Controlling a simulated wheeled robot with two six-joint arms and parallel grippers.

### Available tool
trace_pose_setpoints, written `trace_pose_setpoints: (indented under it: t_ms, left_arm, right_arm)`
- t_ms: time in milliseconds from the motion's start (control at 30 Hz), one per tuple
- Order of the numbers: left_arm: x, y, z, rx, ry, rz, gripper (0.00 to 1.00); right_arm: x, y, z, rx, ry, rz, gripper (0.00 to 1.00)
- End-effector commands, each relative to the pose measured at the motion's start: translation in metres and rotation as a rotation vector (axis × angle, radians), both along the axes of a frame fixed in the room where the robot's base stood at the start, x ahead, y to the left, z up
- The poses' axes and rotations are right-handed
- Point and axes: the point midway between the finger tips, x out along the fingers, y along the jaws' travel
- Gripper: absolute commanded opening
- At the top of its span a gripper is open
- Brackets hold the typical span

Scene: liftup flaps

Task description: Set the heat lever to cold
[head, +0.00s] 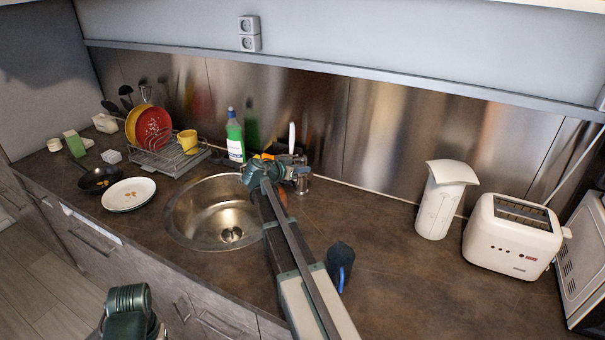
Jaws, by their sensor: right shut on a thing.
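The sink (231,233) is a round steel basin in the dark counter. My right arm reaches across the sink's right rim to the faucet behind it. My right gripper (297,171) is shut at the faucet, on what seems to be its heat lever. The gripper and wrist hide most of the faucet and lever, so I cannot tell the lever's setting. A slim white upright piece (292,137) shows just behind the gripper. A part of my left arm shows at the bottom left, but its gripper is not in view.
A green bottle (234,138) and a dish rack (170,155) stand left of the faucet. A plate (129,194) and a pan (99,180) lie further left. A white canister (441,205) and a toaster (510,240) stand right.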

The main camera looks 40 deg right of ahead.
Motion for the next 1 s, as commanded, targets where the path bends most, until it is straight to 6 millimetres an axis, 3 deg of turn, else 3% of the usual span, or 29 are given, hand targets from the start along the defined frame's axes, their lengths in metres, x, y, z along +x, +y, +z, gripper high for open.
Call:
trace_pose_setpoints:
  t_ms: [467,500,567,867,1000]
  left_arm:
    - [0.000,0.000,-0.003,0.000,0.000,0.000,0.61]
    - [0.000,0.000,-0.003,0.000,0.000,0.000,0.61]
    - [0.000,0.000,-0.003,0.000,0.000,0.000,0.61]
    - [0.000,0.000,-0.002,0.000,0.000,0.000,0.61]
    - [0.000,0.000,0.004,0.000,0.000,0.000,0.61]
  right_arm:
    - [-0.001,0.001,-0.001,-0.011,0.000,-0.002,0.00]
    - [-0.001,0.001,-0.001,-0.011,0.000,-0.002,0.16]
    - [-0.001,0.001,-0.001,-0.012,0.000,-0.002,0.27]
    - [-0.001,0.002,0.000,-0.013,0.000,0.000,0.27]
    - [-0.004,0.012,0.007,-0.013,0.001,0.002,0.27]
